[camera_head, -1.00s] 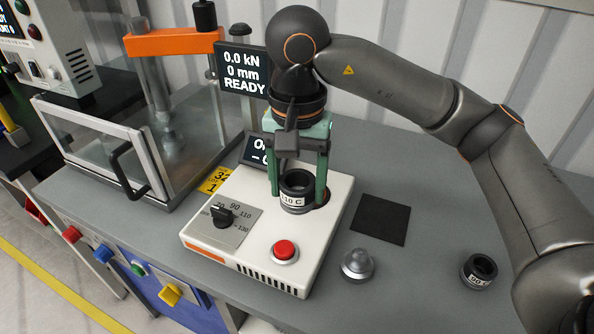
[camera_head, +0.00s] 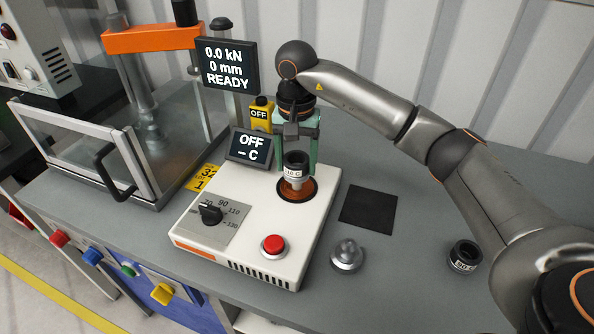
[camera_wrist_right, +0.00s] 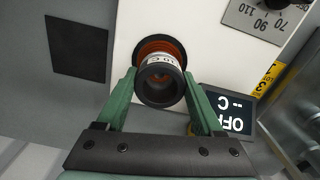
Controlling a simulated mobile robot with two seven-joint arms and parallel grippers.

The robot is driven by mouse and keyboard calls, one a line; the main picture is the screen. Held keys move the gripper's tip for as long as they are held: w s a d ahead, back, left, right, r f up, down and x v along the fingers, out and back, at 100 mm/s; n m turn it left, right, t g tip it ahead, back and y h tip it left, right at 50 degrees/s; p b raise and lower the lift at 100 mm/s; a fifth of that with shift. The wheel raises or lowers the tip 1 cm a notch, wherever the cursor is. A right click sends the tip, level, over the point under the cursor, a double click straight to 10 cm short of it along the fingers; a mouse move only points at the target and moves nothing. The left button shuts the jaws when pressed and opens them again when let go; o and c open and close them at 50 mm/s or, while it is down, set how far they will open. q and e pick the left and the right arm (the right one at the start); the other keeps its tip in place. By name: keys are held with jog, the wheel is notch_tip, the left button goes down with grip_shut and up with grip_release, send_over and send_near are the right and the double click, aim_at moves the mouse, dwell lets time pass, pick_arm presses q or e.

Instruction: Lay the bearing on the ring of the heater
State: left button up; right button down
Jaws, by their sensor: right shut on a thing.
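The dark bearing (camera_head: 295,161) with a white band labelled "110 C" is between the green fingers of my right gripper (camera_head: 297,160), which is shut on it. It is upright over the orange-brown ring (camera_head: 296,193) of the white heater (camera_head: 240,228), whose rim shows below and around its lower end. In the right wrist view the bearing (camera_wrist_right: 160,82) shows end-on between the fingers, with the ring (camera_wrist_right: 160,48) behind it. I cannot tell whether the bearing touches the ring. My left gripper is not in view.
A second dark bearing (camera_head: 464,257) stands at right on the grey bench. A silver domed part (camera_head: 347,255) and a black mat (camera_head: 368,209) lie between. The heater has a red button (camera_head: 273,247) and a black knob (camera_head: 210,212); its display (camera_head: 251,147) reads OFF. A clear-guarded press stands left.

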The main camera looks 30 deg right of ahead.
aim_at(297, 174)
jog(key=shift+w+d+f+p, duration=0.1)
jog(key=shift+f+p, duration=0.1)
jog(key=shift+f, duration=0.7)
jog(key=shift+w+d+f+p, duration=0.1)
jog(key=shift+f+p, duration=0.1)
jog(key=shift+f, duration=0.7)
jog(key=shift+f, duration=0.2)
grip_release()
notch_tip(297, 174, up, 12)
jog(key=shift+r+b, duration=0.2)
jog(key=shift+b, duration=0.15)
